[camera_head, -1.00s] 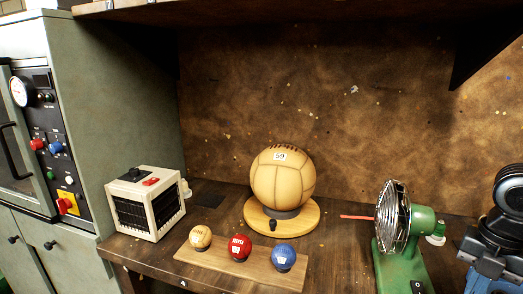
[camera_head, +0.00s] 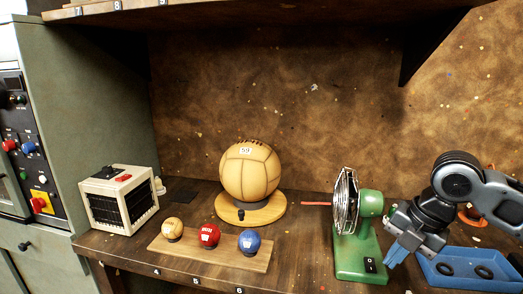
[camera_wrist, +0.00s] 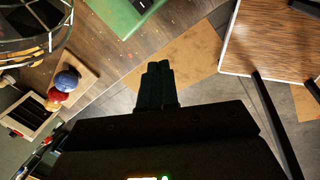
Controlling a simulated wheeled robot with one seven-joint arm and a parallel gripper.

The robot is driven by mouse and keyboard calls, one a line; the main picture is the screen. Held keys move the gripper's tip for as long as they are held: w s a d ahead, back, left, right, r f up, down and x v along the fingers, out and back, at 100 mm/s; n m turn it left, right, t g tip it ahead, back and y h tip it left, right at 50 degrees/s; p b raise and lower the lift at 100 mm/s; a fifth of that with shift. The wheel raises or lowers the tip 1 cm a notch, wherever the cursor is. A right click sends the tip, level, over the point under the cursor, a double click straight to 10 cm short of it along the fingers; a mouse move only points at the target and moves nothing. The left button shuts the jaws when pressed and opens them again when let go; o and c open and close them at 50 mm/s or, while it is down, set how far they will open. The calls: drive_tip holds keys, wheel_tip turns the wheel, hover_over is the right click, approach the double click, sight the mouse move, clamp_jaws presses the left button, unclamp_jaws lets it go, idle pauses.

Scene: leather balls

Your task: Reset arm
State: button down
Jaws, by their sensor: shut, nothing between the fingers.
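My gripper (camera_head: 393,260) is at the right in the head view, with its fingers pointing down and to the left. It is beside the green fan (camera_head: 366,240) and the blue tray (camera_head: 460,272), and it appears to hold nothing. In the wrist view the gripper's fingers (camera_wrist: 158,72) are together, above the floor past the bench edge. The fan's green base (camera_wrist: 122,14) shows at the top of that view.
A large tan ball (camera_head: 250,172) sits on a round wooden stand. A tan (camera_head: 172,229), a red (camera_head: 208,235) and a blue ball (camera_head: 249,241) rest on a wooden board (camera_head: 170,247). A white heater (camera_head: 119,199) stands left. A shelf (camera_head: 250,12) overhangs the bench.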

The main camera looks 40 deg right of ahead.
drive_tip(key=w+a+r+m+t+y, duration=0.15)
drive_tip(key=w+a+r+t, duration=0.3)
drive_tip(key=w+a, duration=0.45)
drive_tip(key=w+a+r+m+t+y, duration=0.1)
drive_tip(key=w+a+r+t+y, duration=0.3)
drive_tip(key=w+a, duration=0.4)
drive_tip(key=w+a+r+m+t+h, duration=0.1)
drive_tip(key=w+a+r+m+t, duration=0.1)
drive_tip(key=a+r+m+t, duration=0.65)
drive_tip(key=s+a+f+m+g+h, duration=0.2)
drive_tip(key=s+a+f+m+h, duration=0.1)
drive_tip(key=s+f+m, duration=0.4)
drive_tip(key=s+a+f+m+g+h, duration=0.1)
drive_tip(key=s+a+f+m+h, duration=0.35)
drive_tip(key=s+f, duration=0.5)
drive_tip(key=s+d+f+n+g+y, duration=0.1)
drive_tip(key=s+d, duration=0.1)
drive_tip(key=s, duration=0.9)
drive_tip(key=s+d+f+n+g+y, duration=0.1)
drive_tip(key=s+d, duration=0.2)
drive_tip(key=s, duration=0.8)
drive_tip(key=shift+d+f+n, duration=0.35)
